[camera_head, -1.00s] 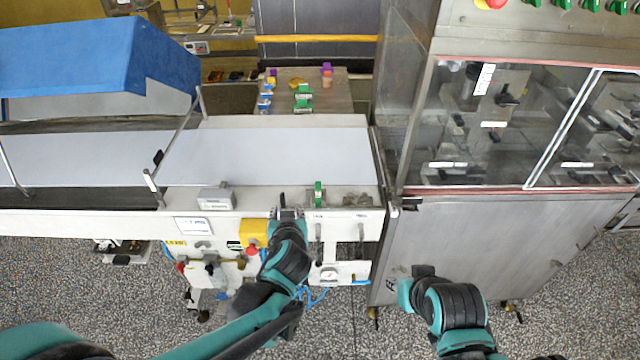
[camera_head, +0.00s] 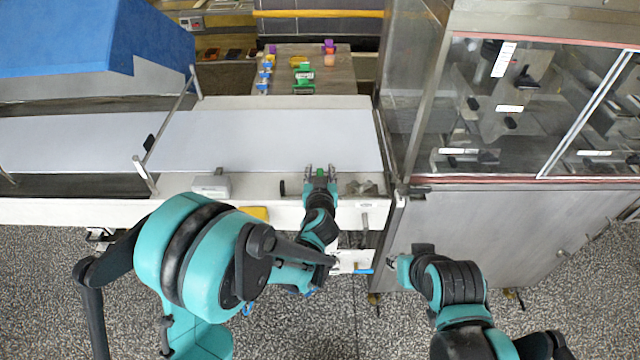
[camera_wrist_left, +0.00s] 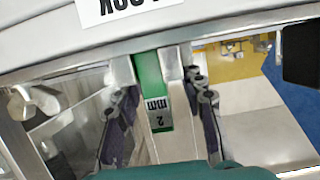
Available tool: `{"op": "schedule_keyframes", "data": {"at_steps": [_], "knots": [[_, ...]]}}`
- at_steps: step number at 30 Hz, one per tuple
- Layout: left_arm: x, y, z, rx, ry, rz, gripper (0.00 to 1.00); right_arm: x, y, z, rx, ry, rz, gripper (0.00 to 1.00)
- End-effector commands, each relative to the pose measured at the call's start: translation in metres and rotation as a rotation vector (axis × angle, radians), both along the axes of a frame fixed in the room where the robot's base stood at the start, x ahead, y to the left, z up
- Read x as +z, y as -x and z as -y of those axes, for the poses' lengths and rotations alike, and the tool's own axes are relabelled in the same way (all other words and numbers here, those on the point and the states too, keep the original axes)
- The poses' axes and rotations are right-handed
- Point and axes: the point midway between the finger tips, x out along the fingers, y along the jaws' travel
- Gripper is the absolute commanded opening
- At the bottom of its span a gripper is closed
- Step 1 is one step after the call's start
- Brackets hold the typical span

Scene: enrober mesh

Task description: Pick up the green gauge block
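The green gauge block (camera_head: 320,172) stands on the white front ledge of the conveyor, mostly hidden by my left gripper (camera_head: 320,169). In the left wrist view the green block (camera_wrist_left: 150,85), with a "2 mm" label, shows between the two fingers of my left gripper (camera_wrist_left: 161,115). The fingers are spread, one on each side of the block. A gap seems to remain, and I cannot tell whether either finger touches it. My right gripper (camera_head: 396,262) is low in front of the steel cabinet, and its fingers are too small to read.
A small grey box (camera_head: 211,187) sits left on the ledge. A dark metal part (camera_head: 360,188) lies just right of my left gripper. The white conveyor belt (camera_head: 265,140) behind is clear. A steel cabinet (camera_head: 500,230) stands at right. Several coloured blocks are on the far table (camera_head: 330,80).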

Motion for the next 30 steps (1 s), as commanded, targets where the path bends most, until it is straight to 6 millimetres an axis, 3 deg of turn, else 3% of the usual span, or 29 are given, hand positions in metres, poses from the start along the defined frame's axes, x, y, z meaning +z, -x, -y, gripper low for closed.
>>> {"op": "schedule_keyframes", "data": {"at_steps": [8, 12, 13, 24, 30], "knots": [[-0.002, -0.007, 0.000, 0.000, 0.000, -0.001, 0.40, -0.001, 0.000, 0.000, 0.000, 0.000, 0.000, 0.31], [-0.002, -0.007, 0.000, 0.000, 0.000, -0.001, 0.03, -0.001, 0.000, 0.000, 0.000, 0.000, 0.000, 0.31], [-0.002, -0.007, 0.000, 0.000, 0.000, -0.001, 0.00, -0.001, 0.000, 0.000, 0.000, 0.000, 0.000, 0.31], [-0.001, -0.007, 0.000, 0.000, 0.000, -0.001, 0.00, -0.001, 0.000, 0.000, 0.000, 0.000, 0.000, 0.31], [0.015, -0.007, 0.000, 0.000, 0.000, -0.001, 0.00, 0.007, 0.000, 0.000, 0.000, 0.000, 0.000, 0.31]]}}
